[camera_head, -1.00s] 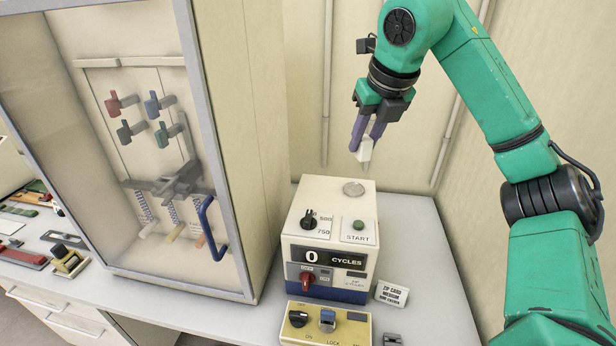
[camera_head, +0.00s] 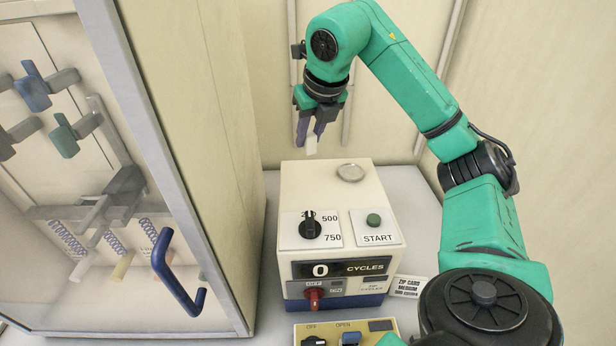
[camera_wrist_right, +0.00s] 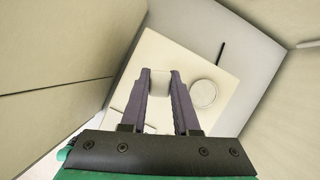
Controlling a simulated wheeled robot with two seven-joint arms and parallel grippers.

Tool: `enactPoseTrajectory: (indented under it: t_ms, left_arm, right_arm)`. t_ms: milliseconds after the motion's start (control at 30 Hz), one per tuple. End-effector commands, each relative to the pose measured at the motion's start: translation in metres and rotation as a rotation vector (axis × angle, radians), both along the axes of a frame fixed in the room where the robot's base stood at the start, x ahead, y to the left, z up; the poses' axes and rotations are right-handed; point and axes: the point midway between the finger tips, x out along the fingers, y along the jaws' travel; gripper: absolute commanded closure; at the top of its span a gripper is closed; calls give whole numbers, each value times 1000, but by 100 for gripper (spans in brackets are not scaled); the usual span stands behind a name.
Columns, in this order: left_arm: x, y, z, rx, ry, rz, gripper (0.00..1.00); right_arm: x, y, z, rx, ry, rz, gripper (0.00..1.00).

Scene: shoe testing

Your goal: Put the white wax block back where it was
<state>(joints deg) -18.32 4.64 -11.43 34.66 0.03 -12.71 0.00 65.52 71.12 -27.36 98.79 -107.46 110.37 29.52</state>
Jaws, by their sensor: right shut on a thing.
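The white wax block (camera_head: 311,145) is between the fingers of my right gripper (camera_head: 312,138), which is shut on it. The block is held in the air behind and above the back left part of the control box (camera_head: 300,270). In the right wrist view the block (camera_wrist_right: 159,88) sits between the purple fingertips, with the box top beneath. A round pale dish (camera_head: 351,172) rests on the back of the box top. It also shows in the right wrist view (camera_wrist_right: 203,93), right of the fingers. My left gripper is not in view.
A clear-fronted cabinet (camera_head: 180,180) with a blue handle (camera_head: 175,272) stands at the left, close to the box. A yellow switch panel (camera_head: 380,326) is in front of the box. A small label card (camera_head: 410,286) lies at its right. Walls rise close behind.

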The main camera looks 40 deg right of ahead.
Motion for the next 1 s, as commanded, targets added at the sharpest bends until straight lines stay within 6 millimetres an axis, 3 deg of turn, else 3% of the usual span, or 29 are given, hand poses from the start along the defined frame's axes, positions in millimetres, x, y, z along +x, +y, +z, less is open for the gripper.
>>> enactPoseTrajectory:
  t_ms: [33, 333, 667, 700, 767, 1000]
  left_arm:
    - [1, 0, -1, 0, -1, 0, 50]
    - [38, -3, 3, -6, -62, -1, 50]
    - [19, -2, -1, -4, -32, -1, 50]
    - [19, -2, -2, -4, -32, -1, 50]
    - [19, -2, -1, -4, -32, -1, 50]
    - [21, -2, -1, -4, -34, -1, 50]
  right_arm:
    - [-1, -2, -15, -5, 9, -2, 100]
    - [-1, -1, -66, -2, 7, -2, 100]
    - [0, 0, -73, 0, 1, 1, 100]
    - [0, 0, -74, 0, 2, 1, 67]
    - [0, 0, -73, 0, 2, 1, 44]
    - [0, 0, -73, 0, 2, 1, 41]
